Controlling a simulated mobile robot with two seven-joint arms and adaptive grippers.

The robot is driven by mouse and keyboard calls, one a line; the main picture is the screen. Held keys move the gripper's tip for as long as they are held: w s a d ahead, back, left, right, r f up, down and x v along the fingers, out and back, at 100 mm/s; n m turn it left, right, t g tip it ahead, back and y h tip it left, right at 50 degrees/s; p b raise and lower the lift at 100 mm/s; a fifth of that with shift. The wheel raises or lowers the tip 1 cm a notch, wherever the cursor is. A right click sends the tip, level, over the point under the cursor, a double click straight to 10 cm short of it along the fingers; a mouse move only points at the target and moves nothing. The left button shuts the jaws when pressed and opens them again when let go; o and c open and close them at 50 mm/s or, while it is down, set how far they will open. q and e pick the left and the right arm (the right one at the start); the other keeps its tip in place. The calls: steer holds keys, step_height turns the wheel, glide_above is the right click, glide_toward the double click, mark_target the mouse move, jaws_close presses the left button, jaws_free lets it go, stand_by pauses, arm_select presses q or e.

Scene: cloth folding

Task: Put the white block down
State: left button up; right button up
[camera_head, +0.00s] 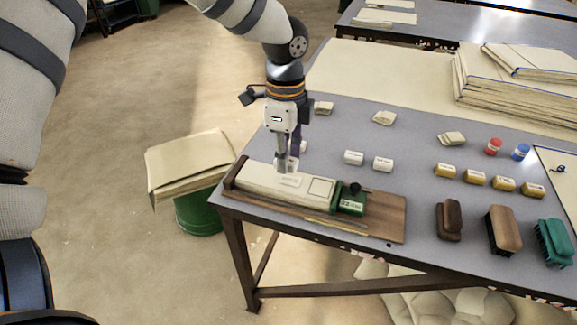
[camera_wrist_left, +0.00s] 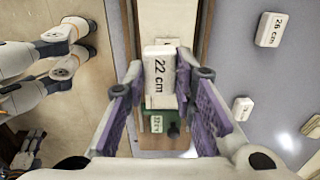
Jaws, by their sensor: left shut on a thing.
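My left gripper (camera_head: 286,168) points down over the left part of a long wooden board (camera_head: 390,222) on the table. Its purple-padded fingers (camera_wrist_left: 168,100) are shut on the white block (camera_wrist_left: 158,68), marked "22 cm" in the left wrist view. In the head view the fingers partly hide the block. It is over the pale cloth strip (camera_head: 250,185) on the board; whether it touches the strip is not clear. No right gripper can be made out in the head view.
A green clamp piece (camera_head: 351,198) sits on the board. White blocks (camera_head: 354,157) (camera_head: 383,164), yellow blocks (camera_head: 445,170) and brushes (camera_head: 503,230) stand to the right on the grey table. A cloth stack (camera_head: 500,85) lies at the back. Left of the table is a green bin (camera_head: 200,215).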

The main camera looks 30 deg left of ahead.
mark_target(285, 178)
arm_select(q)
steer(key=shift+w+a+f, duration=0.2)
steer(key=shift+w+f, duration=0.05)
steer(key=shift+f, duration=0.1)
steer(key=shift+w+a+f, duration=0.1)
steer(key=shift+f, duration=0.75)
steer(key=shift+w+a+f, duration=0.1)
steer(key=shift+f, duration=0.75)
arm_select(e)
steer(key=shift+s+f, duration=0.3)
steer(key=shift+s, duration=0.1)
arm_select(q)
steer(key=shift+s+f, duration=0.1)
steer(key=shift+f, duration=0.1)
steer(key=o, duration=0.9)
steer(key=shift+o, duration=0.2)
step_height(285, 178, up, 12)
steer(key=shift+r, duration=0.25)
arm_select(e)
steer(key=shift+w+r, duration=0.6)
